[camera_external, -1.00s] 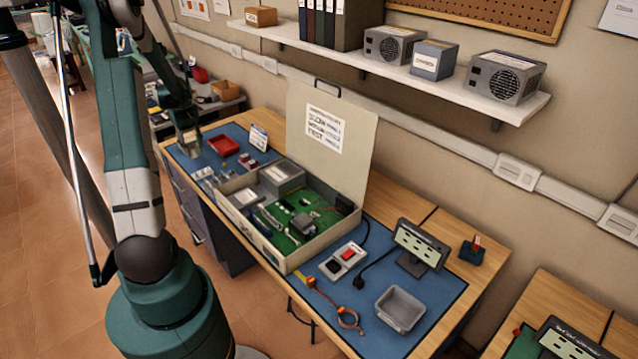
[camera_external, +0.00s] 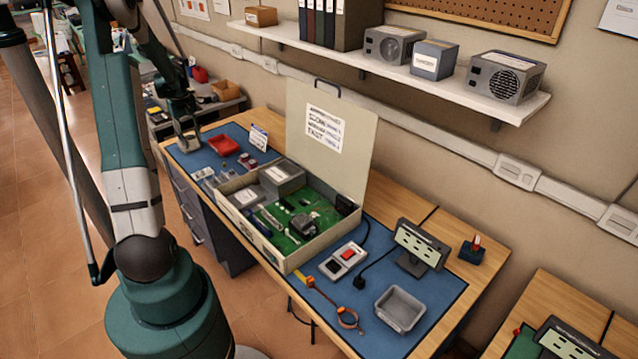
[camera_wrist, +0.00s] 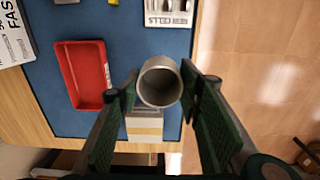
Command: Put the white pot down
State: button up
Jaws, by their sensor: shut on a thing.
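In the wrist view, a pale grey-white, open-topped cylinder, which I take to be the white pot (camera_wrist: 160,84), sits between the two green fingers of my gripper (camera_wrist: 160,86). The fingers close on its sides, and I look down into its open mouth. Its base is hidden, so I cannot tell whether it touches the surface. In the external view, my gripper (camera_external: 187,142) is over the far left end of the blue-matted bench (camera_external: 238,131); the pot is too small there to make out clearly.
A red tray (camera_wrist: 84,76) lies left of the pot in the wrist view. A white-and-yellow box (camera_wrist: 145,126) is close below it, and a white labelled holder (camera_wrist: 168,14) is above. The bench edge is to the right. An open case (camera_external: 320,240) stands mid-bench.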

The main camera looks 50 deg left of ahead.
jog(key=shift+w, duration=0.1)
jog(key=w+d, duration=0.6)
jog(key=w, duration=0.6)
jog(key=w+d+p, duration=0.1)
jog(key=w+d, duration=0.5)
jog(key=w, duration=0.7)
jog(key=w+d+p, duration=0.1)
jog(key=w+d, duration=0.5)
jog(key=w, duration=0.7)
jog(key=shift+s+r, duration=0.1)
jog(key=shift+r, duration=0.05)
jog(key=shift+f, duration=3.15)
jog(key=shift+f+b, duration=0.35)
jog(key=shift+f, duration=1.5)
